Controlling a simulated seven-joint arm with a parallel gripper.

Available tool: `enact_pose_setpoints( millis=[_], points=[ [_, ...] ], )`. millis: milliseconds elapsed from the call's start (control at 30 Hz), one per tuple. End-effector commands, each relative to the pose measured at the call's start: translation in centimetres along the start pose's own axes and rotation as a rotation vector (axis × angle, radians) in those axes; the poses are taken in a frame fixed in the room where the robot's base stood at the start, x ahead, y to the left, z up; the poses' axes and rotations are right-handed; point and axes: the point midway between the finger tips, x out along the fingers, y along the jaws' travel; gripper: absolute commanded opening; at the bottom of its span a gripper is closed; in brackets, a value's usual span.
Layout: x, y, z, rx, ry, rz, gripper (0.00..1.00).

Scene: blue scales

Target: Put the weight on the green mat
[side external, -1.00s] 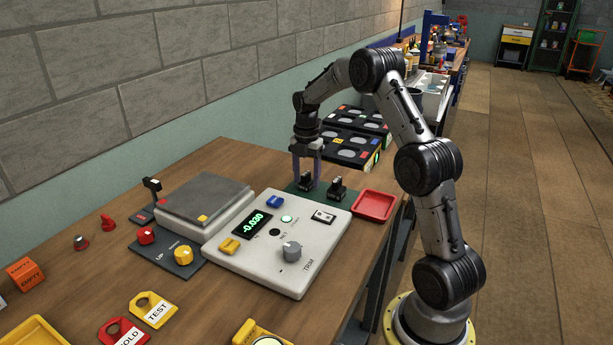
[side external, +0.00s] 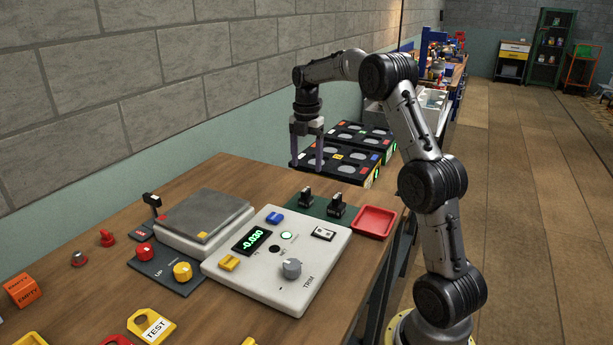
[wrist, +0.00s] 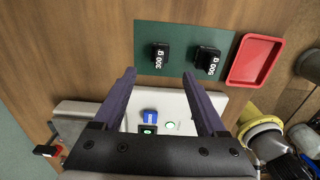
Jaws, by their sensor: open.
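Two black weights stand upright on the green mat (wrist: 182,34) behind the console. One weight (wrist: 159,56) is marked "300 g" and also shows in the side external view (side external: 306,198). The other weight (wrist: 207,62) has a label that looks like "500 g" or "600 g", and shows at right in the side external view (side external: 336,206). My gripper (side external: 308,163) is above the mat with its fingers pointing down. It is open and empty, clear of both weights. In the wrist view, my gripper (wrist: 159,74) has nothing between its fingers.
A red tray (side external: 374,222) sits right of the mat. The scale pan (side external: 203,212) is bare, and the console display (side external: 252,239) reads -0.030. Black racks (side external: 338,160) are beyond the table's far edge.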

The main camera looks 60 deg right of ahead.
Motion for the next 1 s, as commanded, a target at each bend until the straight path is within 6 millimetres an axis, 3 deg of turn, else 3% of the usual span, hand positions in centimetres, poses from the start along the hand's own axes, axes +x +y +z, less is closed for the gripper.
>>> enact_pose_setpoints(
  millis=[167,267,367,467,700,867,1000],
  points=[
    [-1.6,0.0,-0.1,0.002,-0.001,0.001,0.74],
    [-2.7,-0.2,-1.2,0.035,-0.008,0.012,0.74],
    [-4.6,-0.8,-4.0,0.130,-0.022,0.044,0.74],
    [-6.8,-2.4,-8.1,0.285,-0.033,0.095,0.74],
    [-9.9,-9.0,-17.9,0.717,0.013,0.243,0.74],
    [-9.6,-14.6,-22.9,1.002,0.105,0.329,0.74],
    [-8.0,-19.3,-25.9,1.236,0.216,0.375,0.74]
  ],
)
